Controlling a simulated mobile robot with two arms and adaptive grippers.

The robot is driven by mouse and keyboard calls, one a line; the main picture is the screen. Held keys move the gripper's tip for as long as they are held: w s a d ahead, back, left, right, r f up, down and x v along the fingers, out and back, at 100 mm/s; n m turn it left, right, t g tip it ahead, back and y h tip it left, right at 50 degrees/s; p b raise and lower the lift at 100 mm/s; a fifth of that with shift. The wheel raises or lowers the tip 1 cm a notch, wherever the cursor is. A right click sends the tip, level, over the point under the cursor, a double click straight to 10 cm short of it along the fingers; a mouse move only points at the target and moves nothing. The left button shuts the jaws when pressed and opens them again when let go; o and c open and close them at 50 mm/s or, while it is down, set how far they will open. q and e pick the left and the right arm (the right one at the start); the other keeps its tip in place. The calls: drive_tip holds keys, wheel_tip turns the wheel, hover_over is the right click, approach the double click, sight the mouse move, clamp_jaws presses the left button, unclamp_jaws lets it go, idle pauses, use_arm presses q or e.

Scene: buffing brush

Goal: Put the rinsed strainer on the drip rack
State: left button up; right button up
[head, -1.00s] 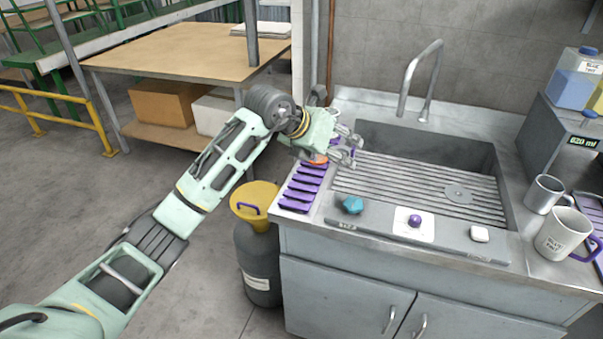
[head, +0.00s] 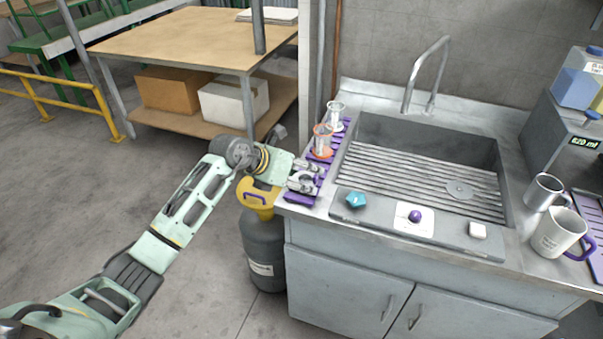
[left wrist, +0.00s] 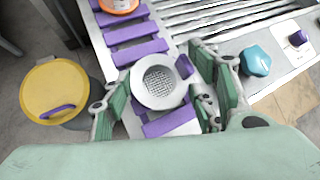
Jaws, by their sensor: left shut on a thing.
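The strainer (left wrist: 158,86) is a small white round cup with a mesh bottom. In the left wrist view it sits between the fingers of my left gripper (left wrist: 165,92), which is shut on it. The drip rack (left wrist: 143,50) has purple slats on a light frame and lies directly beneath the strainer. In the head view my left gripper (head: 306,181) is over the front end of the rack (head: 300,199), left of the sink. I cannot tell whether the strainer touches the slats. My right gripper is not in view.
An orange-rimmed clear piece (head: 322,141) and a white-rimmed one (head: 335,116) stand farther back on the rack. The sink (head: 400,182) is at right, with a teal knob (head: 355,200) near its front-left corner. A yellow-topped grey container (head: 262,240) stands left of the counter.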

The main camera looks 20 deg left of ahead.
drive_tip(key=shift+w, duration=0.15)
use_arm(q)
drive_tip(key=shift+f, duration=0.2)
drive_tip(key=o, duration=1)
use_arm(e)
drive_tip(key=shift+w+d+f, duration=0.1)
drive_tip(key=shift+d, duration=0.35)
use_arm(q)
drive_tip(key=shift+r, duration=0.1)
drive_tip(key=shift+r, duration=0.1)
drive_tip(key=b+v, duration=0.2)
drive_tip(key=v, duration=1)
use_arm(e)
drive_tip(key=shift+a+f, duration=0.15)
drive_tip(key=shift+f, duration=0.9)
